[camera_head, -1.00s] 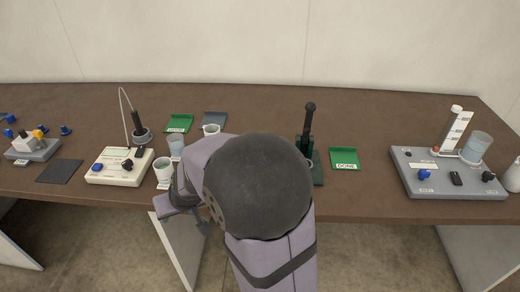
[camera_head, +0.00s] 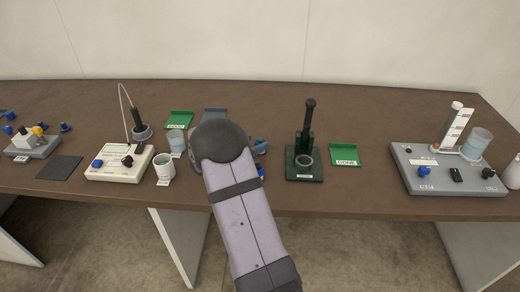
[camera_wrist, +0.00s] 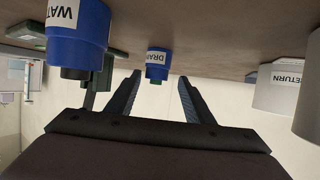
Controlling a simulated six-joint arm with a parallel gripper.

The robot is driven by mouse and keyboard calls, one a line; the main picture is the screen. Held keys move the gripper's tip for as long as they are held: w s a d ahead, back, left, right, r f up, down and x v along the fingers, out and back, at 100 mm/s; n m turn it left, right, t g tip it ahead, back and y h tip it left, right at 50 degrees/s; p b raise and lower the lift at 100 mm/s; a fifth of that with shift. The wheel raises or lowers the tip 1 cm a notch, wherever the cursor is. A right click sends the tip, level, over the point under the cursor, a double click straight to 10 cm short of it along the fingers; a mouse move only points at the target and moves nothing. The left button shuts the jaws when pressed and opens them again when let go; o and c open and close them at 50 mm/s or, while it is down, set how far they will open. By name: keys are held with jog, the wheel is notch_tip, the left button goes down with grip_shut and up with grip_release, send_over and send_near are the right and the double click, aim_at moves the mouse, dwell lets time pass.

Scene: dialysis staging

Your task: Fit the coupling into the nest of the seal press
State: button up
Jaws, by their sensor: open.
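The dark green seal press (camera_head: 291,174) stands on the table right of my arm, its black lever upright. Its ring-shaped nest (camera_head: 304,160) looks empty. In the wrist view, which is upside down, a blue coupling labelled DRAIN (camera_wrist: 158,58) stands beyond and between the fingertips of my open gripper (camera_wrist: 159,77), apart from them. A larger, nearer blue coupling, its label cut off at "WAT" (camera_wrist: 82,42), is left of the fingers. Blue parts (camera_head: 262,171) show beside my arm in the head view, where the arm hides my gripper.
A green DONE tray (camera_head: 345,154) lies right of the press. A pale cup (camera_head: 164,168) and a cream device (camera_head: 118,166) stand left of my arm. A grey-white RETURN container (camera_wrist: 278,88) is right of the fingers. A grey station (camera_head: 440,178) stands far right.

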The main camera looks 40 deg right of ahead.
jog(key=shift+s+p+x, duration=0.15)
jog(key=shift+p+x, duration=0.05)
jog(key=shift+x, duration=1.6)
jog(key=shift+s+p+x, duration=0.15)
jog(key=shift+p+x, duration=0.05)
jog(key=shift+x, duration=1.6)
jog(key=shift+f, duration=0.1)
jog(key=c, duration=1.1)
jog(key=shift+c, duration=0.3)
notch_tip(320, 180, up, 10)
jog(key=shift+r+p, duration=0.1)
jog(key=shift+p, duration=0.2)
grip_shut()
